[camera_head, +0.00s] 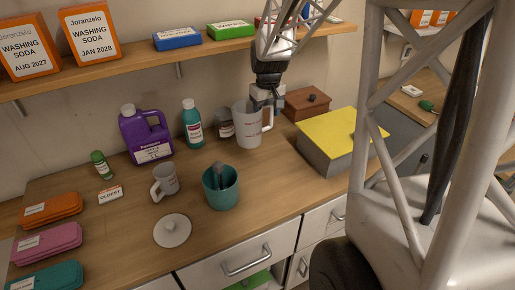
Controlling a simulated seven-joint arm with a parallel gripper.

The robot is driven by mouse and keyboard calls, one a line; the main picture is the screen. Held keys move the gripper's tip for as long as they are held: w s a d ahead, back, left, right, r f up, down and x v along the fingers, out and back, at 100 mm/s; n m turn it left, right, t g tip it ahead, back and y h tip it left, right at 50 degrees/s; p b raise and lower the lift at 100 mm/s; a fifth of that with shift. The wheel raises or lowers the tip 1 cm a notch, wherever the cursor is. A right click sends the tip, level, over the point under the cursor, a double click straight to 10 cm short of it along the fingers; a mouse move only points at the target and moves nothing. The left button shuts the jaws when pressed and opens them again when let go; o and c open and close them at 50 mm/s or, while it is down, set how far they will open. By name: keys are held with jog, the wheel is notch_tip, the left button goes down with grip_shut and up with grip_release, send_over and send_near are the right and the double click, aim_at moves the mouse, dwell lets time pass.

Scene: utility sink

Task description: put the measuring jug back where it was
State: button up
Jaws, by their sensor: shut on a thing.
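The measuring jug (246,128) is a pale, whitish jug near the back of the wooden counter, with its handle on the right. My gripper (266,102) reaches down from above and is shut on the jug at its upper right side, by the handle. The jug looks upright. Its base is at or just above the counter; I cannot tell whether it touches. The fingertips are partly hidden against the jug and handle.
A grey tin (225,128), teal bottle (192,128) and purple container (147,138) stand left of the jug. A wooden box (307,105) and a yellow-topped box (345,140) are right. A teal cup (221,192), mug (165,184) and white lid (172,231) are in front. A shelf (130,66) runs above.

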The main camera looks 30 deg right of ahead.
aim_at(266, 127)
jog(key=shift+f, duration=2.75)
jog(key=shift+f, duration=1.85)
jog(key=shift+f, duration=0.1)
jog(key=o, duration=1.3)
jog(key=shift+c, duration=0.2)
notch_tip(266, 127, up, 12)
jog(key=shift+d+r, duration=0.1)
